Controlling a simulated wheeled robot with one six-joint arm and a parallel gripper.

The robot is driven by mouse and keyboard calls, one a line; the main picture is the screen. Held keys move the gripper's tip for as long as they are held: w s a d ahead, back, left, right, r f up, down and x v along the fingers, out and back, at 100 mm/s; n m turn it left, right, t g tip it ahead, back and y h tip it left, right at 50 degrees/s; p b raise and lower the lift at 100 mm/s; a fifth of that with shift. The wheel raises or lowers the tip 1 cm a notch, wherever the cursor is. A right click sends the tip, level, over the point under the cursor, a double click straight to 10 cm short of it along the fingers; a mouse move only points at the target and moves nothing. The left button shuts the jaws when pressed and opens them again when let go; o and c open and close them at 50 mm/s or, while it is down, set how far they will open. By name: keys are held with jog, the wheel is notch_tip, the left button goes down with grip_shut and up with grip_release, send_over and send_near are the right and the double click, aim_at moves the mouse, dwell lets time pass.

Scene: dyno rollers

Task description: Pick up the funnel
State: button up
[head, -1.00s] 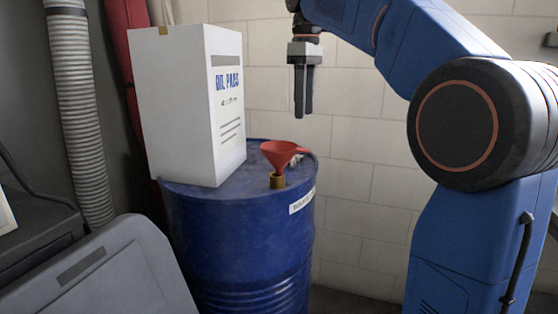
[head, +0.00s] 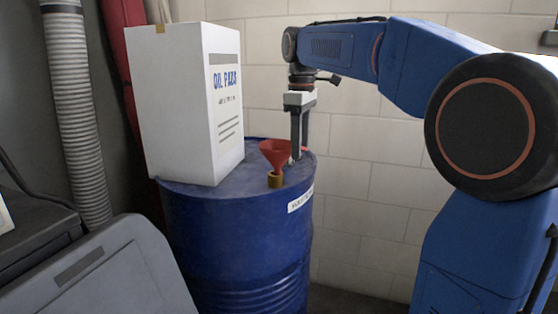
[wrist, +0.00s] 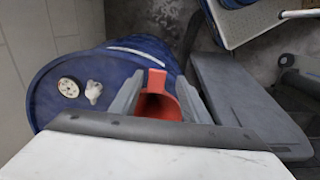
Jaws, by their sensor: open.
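The red funnel (head: 273,152) stands upright with its spout in a brass-coloured fitting (head: 276,181) on top of the blue drum (head: 215,186). Its handle points right, toward my gripper (head: 297,157). My gripper points down, its fingertips at the funnel's right side, partly covering the handle. In the wrist view the funnel (wrist: 157,103) shows between the two spread fingers of my gripper (wrist: 159,76). The jaws are open. I cannot tell whether a finger touches the funnel. The funnel's lower part is hidden in the wrist view.
A tall white box (head: 185,105) stands on the drum to the left of the funnel. A round cap (wrist: 69,87) and a pale crumpled thing (wrist: 94,92) lie on the drum top. A grey panel (head: 100,272) is at front left. A block wall (head: 400,160) stands behind.

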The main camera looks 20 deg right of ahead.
jog(key=shift+w+d+f, duration=0.1)
jog(key=shift+f, duration=1.25)
jog(key=shift+w+d+f, duration=0.1)
jog(key=shift+f, duration=1.25)
grip_shut()
